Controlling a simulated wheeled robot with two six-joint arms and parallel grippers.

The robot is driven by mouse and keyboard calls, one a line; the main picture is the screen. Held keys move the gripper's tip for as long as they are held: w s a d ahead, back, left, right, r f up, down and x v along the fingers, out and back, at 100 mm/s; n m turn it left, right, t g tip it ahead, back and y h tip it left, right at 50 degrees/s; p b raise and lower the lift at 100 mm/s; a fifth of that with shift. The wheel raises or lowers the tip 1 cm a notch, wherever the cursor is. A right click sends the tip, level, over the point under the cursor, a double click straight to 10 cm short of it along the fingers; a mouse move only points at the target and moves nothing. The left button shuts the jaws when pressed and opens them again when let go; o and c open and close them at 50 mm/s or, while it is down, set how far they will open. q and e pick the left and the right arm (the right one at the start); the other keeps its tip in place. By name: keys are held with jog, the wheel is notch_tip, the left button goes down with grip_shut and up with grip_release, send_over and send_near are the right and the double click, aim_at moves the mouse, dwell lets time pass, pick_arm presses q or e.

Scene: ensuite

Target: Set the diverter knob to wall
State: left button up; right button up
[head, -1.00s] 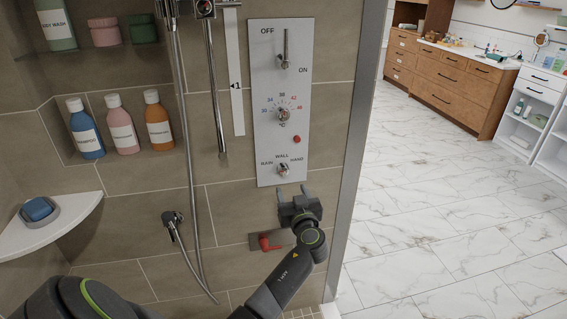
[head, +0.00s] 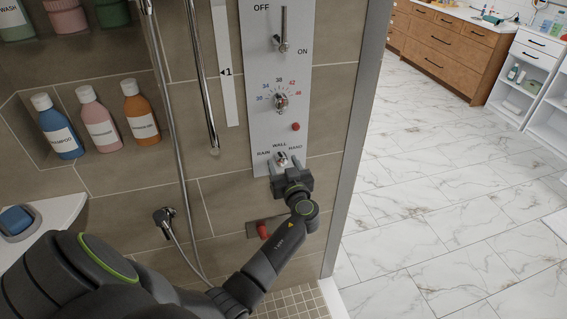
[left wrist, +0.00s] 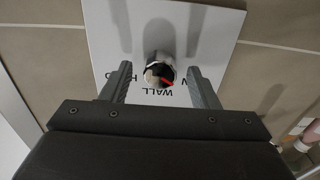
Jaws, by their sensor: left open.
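The diverter knob (head: 282,159) is a small metallic knob at the bottom of the grey shower panel (head: 262,130). The labels RAIN, WALL and HAND stand around it, with WALL above it in the head view. My left gripper (head: 283,173) is open just below and in front of the knob. In the left wrist view the knob (left wrist: 160,73) sits between the two spread fingers of the gripper (left wrist: 160,72), with a gap on each side. My right gripper is out of view.
A temperature dial (head: 280,101), a red button (head: 295,127) and an on/off lever (head: 283,40) sit higher on the panel. A red-handled fixture (head: 263,231) is below. A hose (head: 180,150) hangs to the left. A metal frame edge (head: 352,150) stands right.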

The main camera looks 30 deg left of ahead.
pick_arm(q)
jog(key=c, duration=1)
jog(key=shift+f+m+b, duration=0.1)
jog(key=shift+m+b, duration=0.75)
jog(key=shift+m, duration=0.15)
jog(key=m+b, duration=0.1)
jog(key=m, duration=0.1)
jog(key=shift+m, duration=0.3)
jog(key=m+b, duration=0.1)
jog(key=m, duration=0.2)
jog(key=shift+m, duration=0.3)
jog(key=shift+r+m, duration=0.2)
jog(key=shift+m, duration=1.6)
